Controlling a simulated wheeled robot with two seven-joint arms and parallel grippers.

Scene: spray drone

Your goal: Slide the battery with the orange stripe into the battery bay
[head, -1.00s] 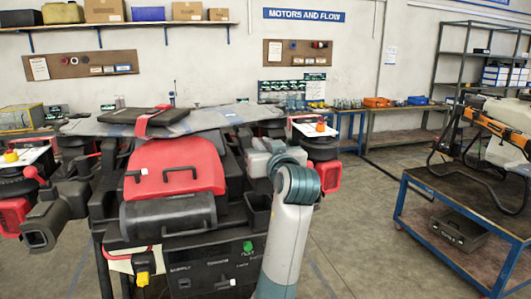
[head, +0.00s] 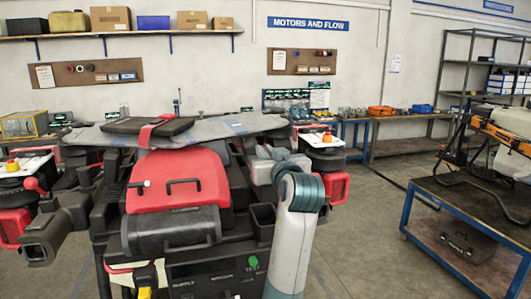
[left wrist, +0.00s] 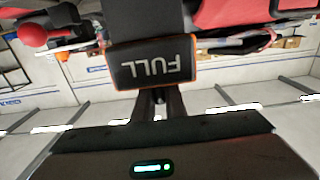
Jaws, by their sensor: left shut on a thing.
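A dark battery (left wrist: 152,63) with orange edging and an upside-down FULL label fills the upper middle of the left wrist view. My left gripper (left wrist: 158,98) is shut on its near end. The battery's far end runs up out of that view, among dark and red parts of the drone. The drone shows in the head view, with its red hood (head: 178,182) and a black handled part (head: 170,232) below. I cannot make out the left fingers, the battery or the bay opening in the head view. My right gripper is not in view.
A black supply box (head: 212,278) with a green button sits below the drone. The drone's dark side arms and red-trimmed parts (head: 335,188) stick out left and right. A blue-framed cart (head: 470,225) stands at right. Floor (head: 365,235) is clear between.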

